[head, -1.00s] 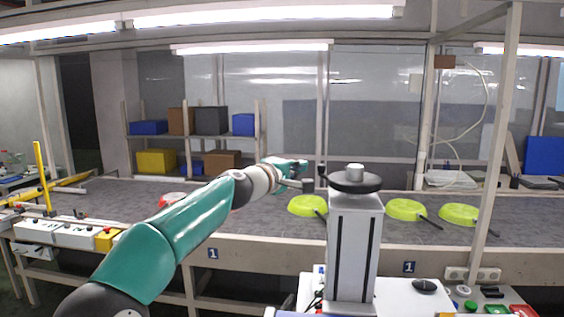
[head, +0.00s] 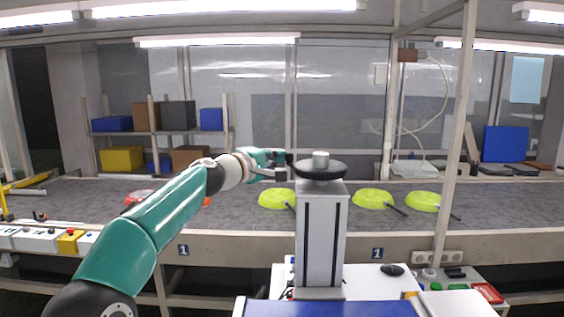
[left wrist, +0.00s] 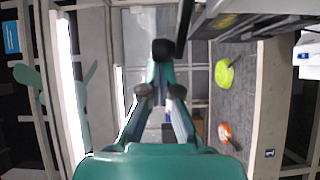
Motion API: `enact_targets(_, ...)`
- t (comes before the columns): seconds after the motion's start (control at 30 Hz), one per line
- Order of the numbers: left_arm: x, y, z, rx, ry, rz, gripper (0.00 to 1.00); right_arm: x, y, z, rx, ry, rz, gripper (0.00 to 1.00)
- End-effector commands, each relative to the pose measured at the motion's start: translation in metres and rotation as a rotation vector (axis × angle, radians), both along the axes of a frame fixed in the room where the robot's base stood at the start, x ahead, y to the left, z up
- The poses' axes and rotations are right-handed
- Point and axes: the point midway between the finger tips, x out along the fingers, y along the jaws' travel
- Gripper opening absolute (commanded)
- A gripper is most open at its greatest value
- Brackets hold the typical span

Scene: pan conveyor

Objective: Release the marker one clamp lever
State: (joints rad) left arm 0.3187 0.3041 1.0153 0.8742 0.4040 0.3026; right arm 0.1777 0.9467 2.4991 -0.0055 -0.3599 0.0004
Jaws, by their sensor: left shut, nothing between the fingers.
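Two small plates marked 1 are on the conveyor's front rail, one on the left (head: 183,250) and one right of the middle (head: 377,253). I cannot make out a clamp lever beside either plate. My left gripper (head: 287,159) is over the conveyor, just left of my column's dark round top. In the left wrist view its fingers (left wrist: 163,52) come together at a dark tip with nothing between them. One marked plate also shows in the left wrist view (left wrist: 269,153). My right gripper is out of view.
Lime pans stand on the grey conveyor, at the middle (head: 270,200), right of it (head: 370,199) and farther right (head: 424,202). A post (head: 456,140) rises on the right. Control boxes (head: 38,238) are at left.

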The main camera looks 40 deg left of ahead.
Motion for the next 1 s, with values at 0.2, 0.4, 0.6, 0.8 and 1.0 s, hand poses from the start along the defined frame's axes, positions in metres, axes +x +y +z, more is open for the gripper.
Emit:
enact_targets(0.2, 0.003, -0.001, 0.001, -0.001, 0.001, 0.001, 0.0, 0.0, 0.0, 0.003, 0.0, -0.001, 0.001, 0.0)
enact_targets(0.4, 0.002, 0.001, 0.001, -0.001, 0.001, 0.004, 0.0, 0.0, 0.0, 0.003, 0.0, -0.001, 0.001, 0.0)
enact_targets(0.6, 0.0, 0.016, 0.002, -0.001, 0.002, 0.005, 0.0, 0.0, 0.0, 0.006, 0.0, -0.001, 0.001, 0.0)
enact_targets(0.8, -0.018, 0.037, -0.001, 0.002, -0.002, 0.0, 0.0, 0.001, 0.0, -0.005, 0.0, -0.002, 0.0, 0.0)
enact_targets(1.0, -0.062, 0.037, 0.0, 0.001, -0.001, -0.001, 0.0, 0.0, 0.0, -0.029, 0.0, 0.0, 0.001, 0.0)
